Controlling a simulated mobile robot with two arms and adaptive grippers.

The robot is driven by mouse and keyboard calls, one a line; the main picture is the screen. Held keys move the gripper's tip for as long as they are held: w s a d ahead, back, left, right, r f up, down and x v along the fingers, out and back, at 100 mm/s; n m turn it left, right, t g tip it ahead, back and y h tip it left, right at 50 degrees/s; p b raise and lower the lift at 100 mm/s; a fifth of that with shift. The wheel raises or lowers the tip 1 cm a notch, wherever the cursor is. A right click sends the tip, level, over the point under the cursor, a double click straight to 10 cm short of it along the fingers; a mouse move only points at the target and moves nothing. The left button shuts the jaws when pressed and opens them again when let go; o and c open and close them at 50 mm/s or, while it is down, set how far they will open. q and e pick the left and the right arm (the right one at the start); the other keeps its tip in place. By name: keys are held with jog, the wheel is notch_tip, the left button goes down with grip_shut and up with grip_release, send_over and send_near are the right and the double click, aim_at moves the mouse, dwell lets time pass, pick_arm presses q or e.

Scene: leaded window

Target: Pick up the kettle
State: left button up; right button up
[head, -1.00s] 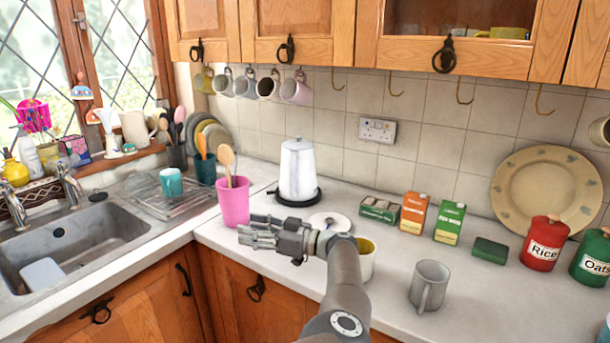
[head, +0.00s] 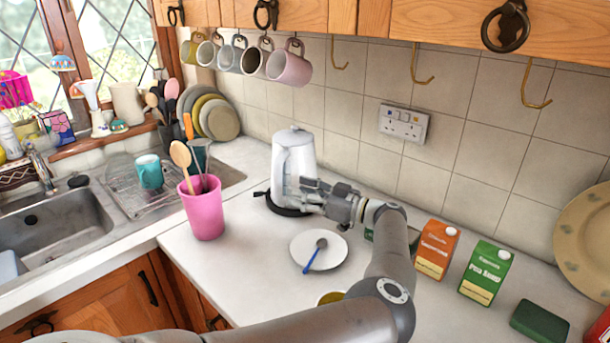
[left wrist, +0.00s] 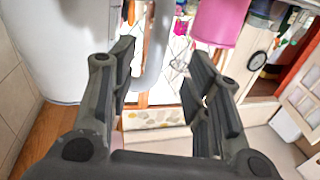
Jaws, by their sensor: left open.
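The kettle (head: 291,155), a shiny silver-white jug, stands upright on its dark round base (head: 286,207) on the worktop near the wall. My left gripper (head: 306,188) is in front of its lower right side and covers part of it. In the left wrist view, the kettle's pale body (left wrist: 62,50) fills the upper left, and its grey curved handle (left wrist: 156,48) shows between the two open fingers (left wrist: 160,82). I cannot tell whether a finger touches the handle. My right gripper is not in view.
A pink utensil pot (head: 205,212) stands left of the kettle. A white plate with a spoon (head: 319,250) lies in front. Orange (head: 436,250) and green (head: 485,273) cartons stand to the right. Mugs (head: 290,66) hang above. The sink (head: 50,232) is at left.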

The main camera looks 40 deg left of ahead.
aim_at(279, 183)
pick_arm(q)
jog(key=shift+a+r, duration=0.15)
jog(key=shift+a, duration=0.35)
jog(key=shift+s+a, duration=0.3)
jog(key=shift+a, duration=0.85)
jog(key=a, duration=0.3)
jog(key=shift+s+a, duration=0.1)
jog(key=shift+a, duration=0.55)
jog(key=shift+d, duration=0.1)
jog(key=c, duration=0.4)
grip_shut()
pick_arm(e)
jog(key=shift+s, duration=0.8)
